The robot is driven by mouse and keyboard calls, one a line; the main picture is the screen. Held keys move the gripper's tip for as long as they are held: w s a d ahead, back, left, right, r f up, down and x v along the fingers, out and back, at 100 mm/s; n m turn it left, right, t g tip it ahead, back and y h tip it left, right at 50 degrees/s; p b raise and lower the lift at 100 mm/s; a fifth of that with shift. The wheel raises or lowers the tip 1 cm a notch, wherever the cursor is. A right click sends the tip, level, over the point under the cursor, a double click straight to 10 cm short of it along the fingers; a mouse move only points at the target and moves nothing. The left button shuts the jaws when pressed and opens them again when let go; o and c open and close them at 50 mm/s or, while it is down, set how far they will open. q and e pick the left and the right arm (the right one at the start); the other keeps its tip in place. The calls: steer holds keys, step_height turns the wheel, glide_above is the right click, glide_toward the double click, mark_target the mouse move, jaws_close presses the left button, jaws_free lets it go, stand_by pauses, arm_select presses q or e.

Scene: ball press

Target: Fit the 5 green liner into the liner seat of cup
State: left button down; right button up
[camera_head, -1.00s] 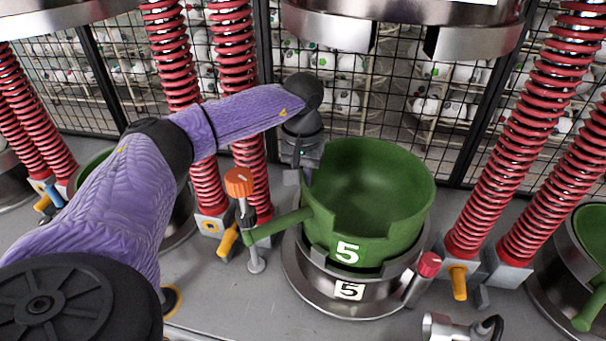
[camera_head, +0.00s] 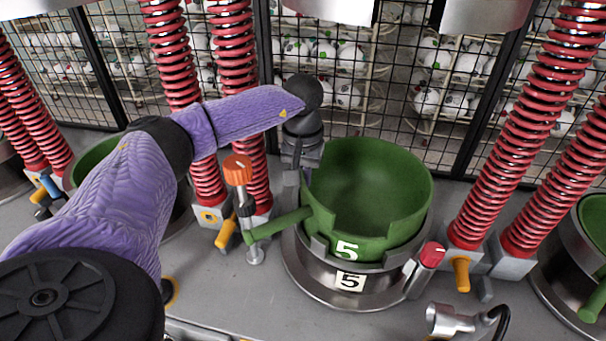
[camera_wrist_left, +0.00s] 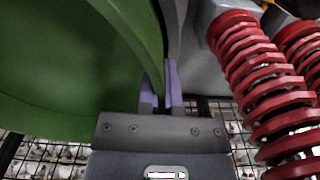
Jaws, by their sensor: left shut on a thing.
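The green liner (camera_head: 368,190) with a white 5 stands upright in the middle of the head view. Its lower part is inside the metal cup (camera_head: 350,297), which carries a matching 5 label. The liner's upper wall rises above the cup's rim. Its green handle (camera_head: 280,224) points left. My left gripper (camera_head: 303,172) is at the liner's left rear rim, with its fingertips partly hidden. In the left wrist view the fingers (camera_wrist_left: 161,95) are shut on the liner's wall (camera_wrist_left: 95,65). Whether the liner touches the cup's bottom is hidden. My right gripper is not in view.
An orange-capped post (camera_head: 239,175) stands left of the cup, close to the handle. A red knob (camera_head: 431,254) is at the cup's right. Red springs (camera_head: 530,120) flank the cup, and a wire fence is behind. A metal fitting (camera_head: 447,320) lies at the front right.

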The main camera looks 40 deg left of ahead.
arm_select(q)
steer(key=shift+f+b, duration=0.6)
steer(key=shift+f, duration=0.25)
steer(key=c, duration=0.8)
jaws_free()
steer(key=shift+o, duration=0.4)
steer(key=s+a+p, duration=0.1)
steer(key=s+a, duration=0.1)
steer(key=s, duration=0.4)
steer(key=shift+p, duration=0.35)
